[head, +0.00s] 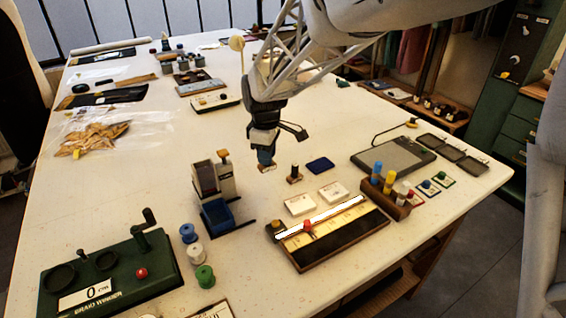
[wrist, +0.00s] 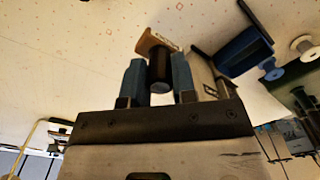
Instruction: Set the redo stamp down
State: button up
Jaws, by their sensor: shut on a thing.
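In the head view only the base of this stamp (head: 267,168) shows below the fingertips. I cannot tell whether it touches the table or hangs just above it. I cannot read its label. A second stamp (head: 294,174) with a black handle stands upright on the table, just right of my gripper.
A dark blue ink pad (head: 320,166) and two white cards (head: 300,204) lie to the right. A grey dispenser with a blue tray (head: 218,212) stands close on the left. A ruler board (head: 335,232) lies in front. Bare table (head: 190,130) lies behind left.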

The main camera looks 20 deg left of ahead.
aim_at(267, 167)
jog(key=shift+f, duration=2.3)
jog(key=shift+f, duration=1.85)
jog(key=shift+f, duration=0.1)
jog(key=o, duration=0.8)
notch_tip(267, 167, up, 12)
jog(key=shift+r, duration=0.1)
